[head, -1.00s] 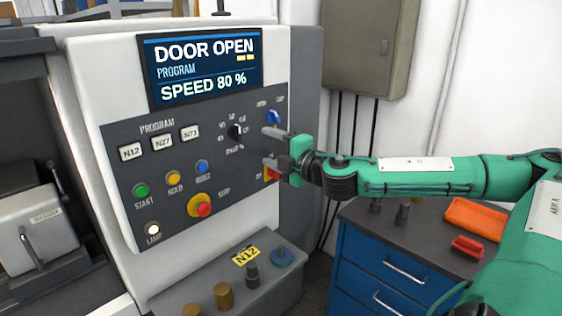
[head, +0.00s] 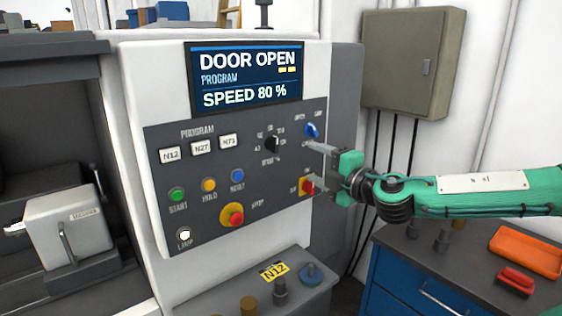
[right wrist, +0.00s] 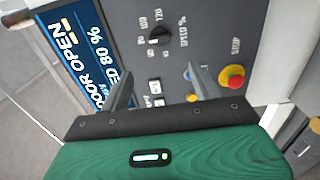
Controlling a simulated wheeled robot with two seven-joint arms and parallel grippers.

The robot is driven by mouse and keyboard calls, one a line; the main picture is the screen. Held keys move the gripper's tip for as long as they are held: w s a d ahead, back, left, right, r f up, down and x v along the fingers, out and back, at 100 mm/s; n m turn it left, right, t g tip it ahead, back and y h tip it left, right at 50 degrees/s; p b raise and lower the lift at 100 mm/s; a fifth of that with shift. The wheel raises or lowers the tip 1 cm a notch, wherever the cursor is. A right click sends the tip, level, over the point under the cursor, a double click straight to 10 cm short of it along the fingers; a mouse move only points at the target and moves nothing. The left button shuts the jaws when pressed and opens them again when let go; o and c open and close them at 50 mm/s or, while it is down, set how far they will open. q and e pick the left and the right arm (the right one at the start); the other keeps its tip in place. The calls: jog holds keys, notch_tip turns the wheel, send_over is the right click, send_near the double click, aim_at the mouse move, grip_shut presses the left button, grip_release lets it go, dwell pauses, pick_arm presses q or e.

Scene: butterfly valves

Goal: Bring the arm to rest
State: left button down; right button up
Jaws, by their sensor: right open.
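My right gripper (head: 313,166) is in front of the right edge of the machine's control panel (head: 190,180), its two fingers apart and nothing between them. In the head view its fingers lie between the blue switch (head: 311,130) and the red-and-yellow switch (head: 307,186); I cannot tell how close they are to the panel. The right wrist view also shows the open, empty gripper (right wrist: 161,82), with panel controls beyond its fingers. My right arm reaches in from the right edge. My left gripper is not in view.
The screen (head: 245,78) reads DOOR OPEN and SPEED 80 %. A red stop button (head: 234,216) stands out from the panel. A grey wall cabinet (head: 410,62) is behind the arm. A blue drawer cabinet (head: 400,285) below it carries an orange tray (head: 527,252) and a red object (head: 515,281).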

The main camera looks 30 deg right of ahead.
jog(key=s+a+f+m+g+h, duration=0.1)
jog(key=s+a+f+m+g, duration=0.15)
jog(key=f, duration=0.65)
jog(key=s+a+f+m+g+h, duration=0.1)
jog(key=a+f+m, duration=0.25)
jog(key=f, duration=0.55)
jog(key=s+a+f+m+g+h, duration=0.1)
jog(key=s+a+f+m, duration=0.2)
jog(key=f, duration=0.6)
jog(key=s+a+f+m+g+y, duration=0.1)
jog(key=s+a+f+m+g, duration=0.4)
jog(key=s+f, duration=0.5)
jog(key=s+a+f+m+g+y, duration=0.1)
jog(key=s+a+f+m+g, duration=0.2)
jog(key=s+a+f+g, duration=0.55)
notch_tip(320, 180, down, 29)
jog(key=s+d+t, duration=0.2)
jog(key=s, duration=0.1)
jog(key=s+d+f+g, duration=0.1)
jog(key=s+d+f, duration=0.2)
jog(key=s+f, duration=1.6)
jog(key=shift+f+n+h, duration=0.3)
jog(key=shift+f, duration=0.4)
